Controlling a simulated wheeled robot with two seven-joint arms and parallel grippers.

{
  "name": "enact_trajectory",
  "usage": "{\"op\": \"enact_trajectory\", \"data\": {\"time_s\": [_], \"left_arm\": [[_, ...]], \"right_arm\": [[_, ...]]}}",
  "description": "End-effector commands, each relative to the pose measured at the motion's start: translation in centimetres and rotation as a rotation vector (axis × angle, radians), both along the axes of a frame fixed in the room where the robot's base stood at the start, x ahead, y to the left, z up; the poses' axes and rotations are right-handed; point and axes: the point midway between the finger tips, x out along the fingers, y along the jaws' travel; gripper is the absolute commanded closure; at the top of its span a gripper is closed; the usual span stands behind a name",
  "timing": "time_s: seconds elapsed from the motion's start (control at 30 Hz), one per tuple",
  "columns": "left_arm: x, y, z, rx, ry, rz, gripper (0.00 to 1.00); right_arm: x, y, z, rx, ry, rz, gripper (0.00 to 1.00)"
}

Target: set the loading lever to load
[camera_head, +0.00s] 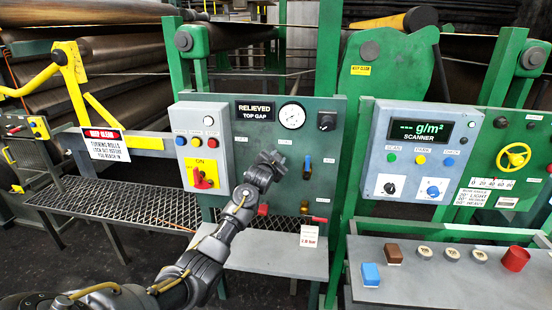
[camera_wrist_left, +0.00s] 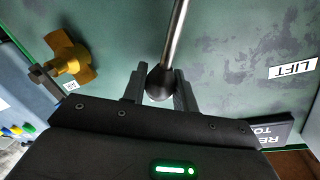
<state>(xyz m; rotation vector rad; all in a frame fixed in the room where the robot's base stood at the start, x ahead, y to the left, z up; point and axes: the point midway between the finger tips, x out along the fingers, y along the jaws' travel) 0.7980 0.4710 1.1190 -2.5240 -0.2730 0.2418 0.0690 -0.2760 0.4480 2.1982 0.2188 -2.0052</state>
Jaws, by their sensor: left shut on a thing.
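The loading lever shows in the left wrist view as a bare metal rod (camera_wrist_left: 177,38) with a dark round knob (camera_wrist_left: 160,84) at its end. My left gripper (camera_head: 270,160) is in front of the green panel (camera_head: 328,184) and is shut on this knob, with one finger on each side. In the head view my gripper and forearm hide most of the lever. A white LIFT label (camera_wrist_left: 293,69) is on the panel at the right of the wrist view. No load label can be read. My right gripper is not in view.
The panel bears a RELIEVED TOP GAP sign (camera_head: 256,111), a gauge (camera_head: 292,115) and a blue valve handle (camera_head: 307,162) right of my gripper. A control box (camera_head: 204,144) stands out on the left. The scanner box (camera_head: 420,150) is farther right. A grey shelf (camera_head: 275,255) lies below.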

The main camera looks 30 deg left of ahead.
Motion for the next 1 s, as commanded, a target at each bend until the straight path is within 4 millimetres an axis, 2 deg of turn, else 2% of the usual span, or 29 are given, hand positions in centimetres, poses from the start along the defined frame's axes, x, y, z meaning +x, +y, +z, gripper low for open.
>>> {"op": "enact_trajectory", "data": {"time_s": [0.33,0.37,0.5,0.83,1.0], "left_arm": [[0.0,-0.2,-0.2,0.006,0.007,-0.003,1.0],[0.0,-0.2,-0.2,0.006,0.007,-0.003,0.7],[0.0,-0.2,-0.2,0.006,0.005,-0.003,0.52],[-0.2,-0.1,-0.1,0.005,0.004,-0.001,0.52],[-1.6,-0.4,-0.1,0.005,0.003,-0.002,0.52]], "right_arm": [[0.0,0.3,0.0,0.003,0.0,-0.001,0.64],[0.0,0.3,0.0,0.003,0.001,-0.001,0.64],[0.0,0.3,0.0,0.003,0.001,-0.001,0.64],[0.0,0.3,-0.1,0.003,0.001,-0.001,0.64],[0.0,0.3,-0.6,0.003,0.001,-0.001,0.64]]}}
